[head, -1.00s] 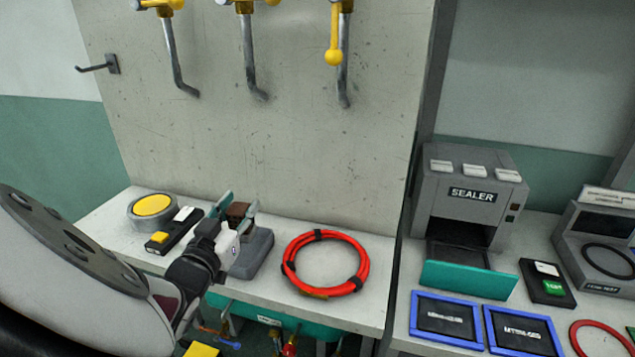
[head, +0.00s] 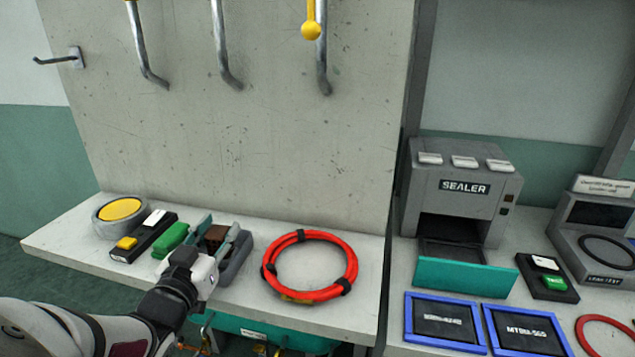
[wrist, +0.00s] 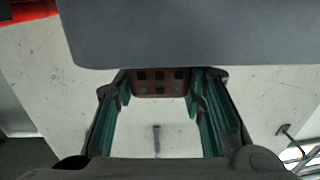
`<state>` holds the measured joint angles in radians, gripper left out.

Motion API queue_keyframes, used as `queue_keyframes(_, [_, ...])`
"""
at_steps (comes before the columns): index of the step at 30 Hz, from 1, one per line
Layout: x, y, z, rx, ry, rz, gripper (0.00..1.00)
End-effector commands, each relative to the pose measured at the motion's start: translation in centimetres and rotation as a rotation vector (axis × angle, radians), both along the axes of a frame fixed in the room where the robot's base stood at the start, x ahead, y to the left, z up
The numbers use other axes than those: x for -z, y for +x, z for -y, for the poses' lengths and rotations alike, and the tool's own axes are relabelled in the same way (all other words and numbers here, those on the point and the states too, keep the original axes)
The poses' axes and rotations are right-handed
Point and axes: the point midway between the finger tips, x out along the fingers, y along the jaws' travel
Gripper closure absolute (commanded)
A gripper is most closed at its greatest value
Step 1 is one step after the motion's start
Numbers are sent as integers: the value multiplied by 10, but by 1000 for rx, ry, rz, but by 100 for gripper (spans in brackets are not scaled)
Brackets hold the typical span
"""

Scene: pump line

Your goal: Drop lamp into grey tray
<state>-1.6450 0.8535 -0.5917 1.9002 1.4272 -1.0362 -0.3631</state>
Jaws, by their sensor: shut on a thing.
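My gripper (head: 218,238) is shut on a brown block with dark square marks, which I take to be the lamp (head: 215,234); it also shows in the wrist view (wrist: 160,82) between the teal fingers. A dark grey piece with rounded corners, apparently the grey tray (head: 237,262), is on the bench directly at the fingers. In the wrist view its flat grey side (wrist: 190,32) fills the top and covers part of the lamp. Whether the lamp touches it, I cannot tell.
A red hose coil (head: 347,265) lies to the right on the bench. A button box (head: 145,240), a green piece (head: 172,237) and a round yellow-topped can (head: 120,213) stand to the left. The sealer (head: 465,190) is farther right. A concrete panel rises behind.

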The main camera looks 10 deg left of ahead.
Motion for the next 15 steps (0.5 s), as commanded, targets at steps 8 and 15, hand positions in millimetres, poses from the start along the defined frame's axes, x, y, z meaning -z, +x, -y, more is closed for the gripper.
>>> queue_keyframes(8, [-1, 0, 0, 0, 0, 1, 39])
queue_keyframes(15, [-1, 0, 0, 0, 0, 0, 39])
